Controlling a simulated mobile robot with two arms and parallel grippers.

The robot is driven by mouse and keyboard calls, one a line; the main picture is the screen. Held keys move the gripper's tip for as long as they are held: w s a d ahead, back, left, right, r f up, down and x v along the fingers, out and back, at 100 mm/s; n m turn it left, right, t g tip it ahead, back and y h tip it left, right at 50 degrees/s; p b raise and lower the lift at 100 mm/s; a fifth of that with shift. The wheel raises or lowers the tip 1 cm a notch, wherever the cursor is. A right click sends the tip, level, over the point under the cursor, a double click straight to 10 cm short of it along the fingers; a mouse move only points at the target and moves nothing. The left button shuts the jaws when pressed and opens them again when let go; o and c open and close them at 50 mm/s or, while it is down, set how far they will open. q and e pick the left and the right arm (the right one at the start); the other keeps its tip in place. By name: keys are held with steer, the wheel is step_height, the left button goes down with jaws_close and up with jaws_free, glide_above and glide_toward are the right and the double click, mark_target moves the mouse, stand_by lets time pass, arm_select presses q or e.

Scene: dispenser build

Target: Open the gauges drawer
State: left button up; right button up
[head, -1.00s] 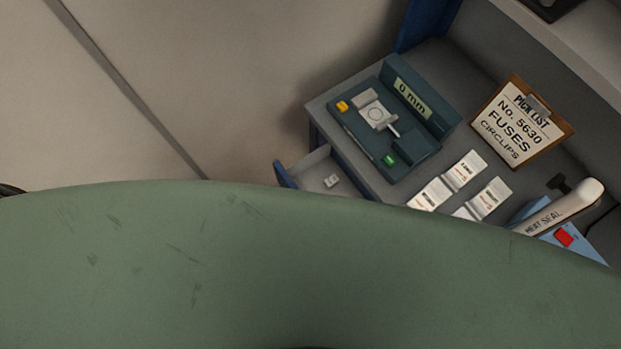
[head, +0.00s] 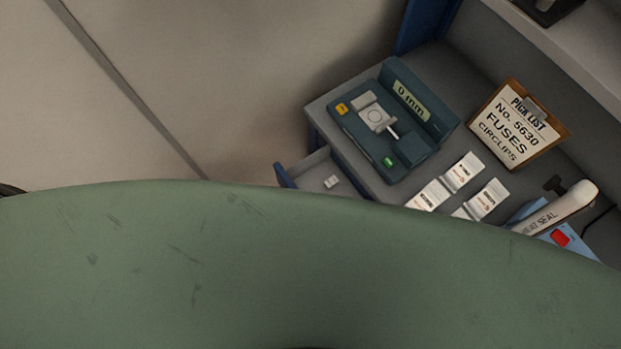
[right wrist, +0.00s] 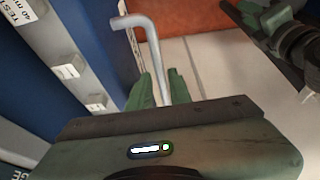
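In the head view a drawer (head: 285,175) with a blue front stands pulled out at the left end of the grey bench. A small white piece (head: 331,182) lies inside; no label on this drawer is readable. In the right wrist view a grey bent bar (right wrist: 152,33) runs between the green fingers of my right gripper (right wrist: 161,82), which look closed around it. Its far end bends left toward the blue cabinet face (right wrist: 95,40); whether it joins there is unclear.
My green body hides the lower head view. The bench carries a gauge unit (head: 385,125), white packets (head: 463,171), a pick list board (head: 517,125) and a heat sealer (head: 556,210). Open floor (head: 200,70) lies left.

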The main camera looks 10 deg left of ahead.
jaws_close()
steer(key=shift+a, duration=0.1)
stand_by(1.2)
